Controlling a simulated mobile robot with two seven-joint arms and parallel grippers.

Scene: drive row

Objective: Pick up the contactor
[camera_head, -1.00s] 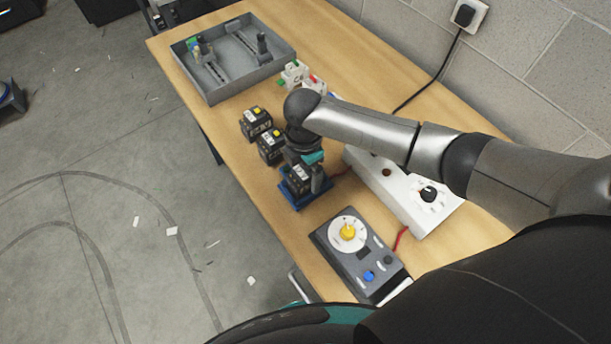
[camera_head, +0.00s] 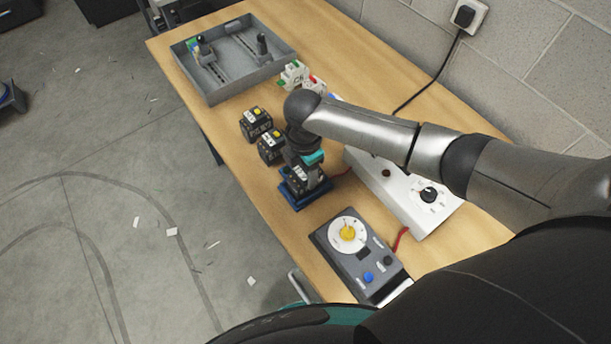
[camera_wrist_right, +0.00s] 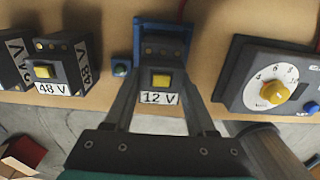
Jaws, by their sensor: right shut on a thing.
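The contactor (camera_wrist_right: 160,66) is a black block with a yellow button and a "12 V" label. In the right wrist view it sits between the two fingers of my right gripper (camera_wrist_right: 161,88), which is shut on it. In the head view the right gripper (camera_head: 306,178) points down over a blue stand (camera_head: 293,200), and the contactor is partly hidden by it. The blue stand (camera_wrist_right: 163,25) also shows behind the contactor in the wrist view. I cannot tell whether the contactor touches the stand. My left gripper is not in view.
Two similar black contactors (camera_head: 256,124) (camera_head: 271,147) stand close by; one is labelled "48 V". A dial box (camera_head: 352,250) is at the front, a white dial unit (camera_head: 405,190) to the right. A grey tray (camera_head: 222,88) lies at the far end.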

